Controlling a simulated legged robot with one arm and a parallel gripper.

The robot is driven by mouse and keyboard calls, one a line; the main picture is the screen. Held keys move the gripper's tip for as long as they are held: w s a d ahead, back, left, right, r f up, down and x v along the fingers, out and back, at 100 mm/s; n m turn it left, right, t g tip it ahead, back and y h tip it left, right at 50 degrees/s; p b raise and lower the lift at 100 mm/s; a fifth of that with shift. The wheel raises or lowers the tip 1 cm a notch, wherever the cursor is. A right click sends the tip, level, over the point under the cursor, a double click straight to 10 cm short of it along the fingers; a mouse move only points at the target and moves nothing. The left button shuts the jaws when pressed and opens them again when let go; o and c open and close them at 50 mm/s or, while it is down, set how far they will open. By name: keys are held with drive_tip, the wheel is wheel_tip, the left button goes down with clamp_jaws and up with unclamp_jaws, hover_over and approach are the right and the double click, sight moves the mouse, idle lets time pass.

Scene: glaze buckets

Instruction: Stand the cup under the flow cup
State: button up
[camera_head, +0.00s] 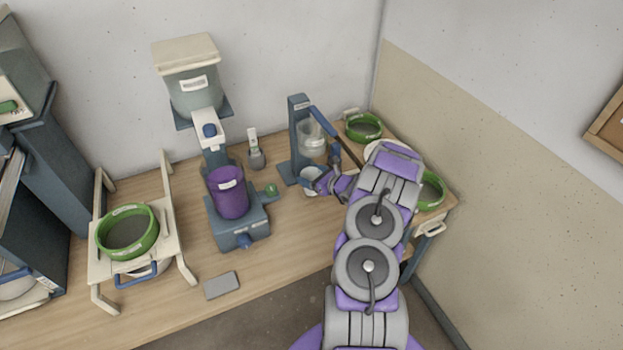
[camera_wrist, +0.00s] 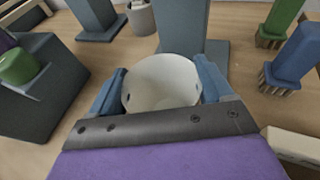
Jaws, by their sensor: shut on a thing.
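A white cup (camera_head: 309,177) is between the fingers of my gripper (camera_head: 322,182), low in front of the flow cup stand. In the wrist view the cup (camera_wrist: 160,88) is upright with its open mouth toward the camera, and the blue fingers (camera_wrist: 160,80) close on its two sides. The clear flow cup (camera_head: 311,139) hangs on a blue-grey stand (camera_head: 298,125), above and just behind the held cup. The stand's base lies beyond the cup in the wrist view (camera_wrist: 214,48). Whether the cup's bottom touches the table is hidden.
A blue-grey machine (camera_head: 238,225) with a purple bucket (camera_head: 229,198) stands left of the stand. A small grey-white object (camera_head: 256,153) sits between them. Green sieves (camera_head: 363,127) are at the right, near my arm.

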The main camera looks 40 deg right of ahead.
drive_tip(key=shift+f, duration=0.55)
drive_tip(key=shift+d+r, duration=0.1)
drive_tip(key=shift+d, duration=0.05)
drive_tip(key=o, duration=0.9)
drive_tip(key=p+v, duration=0.2)
drive_tip(key=v, duration=1)
drive_tip(key=shift+s, duration=0.1)
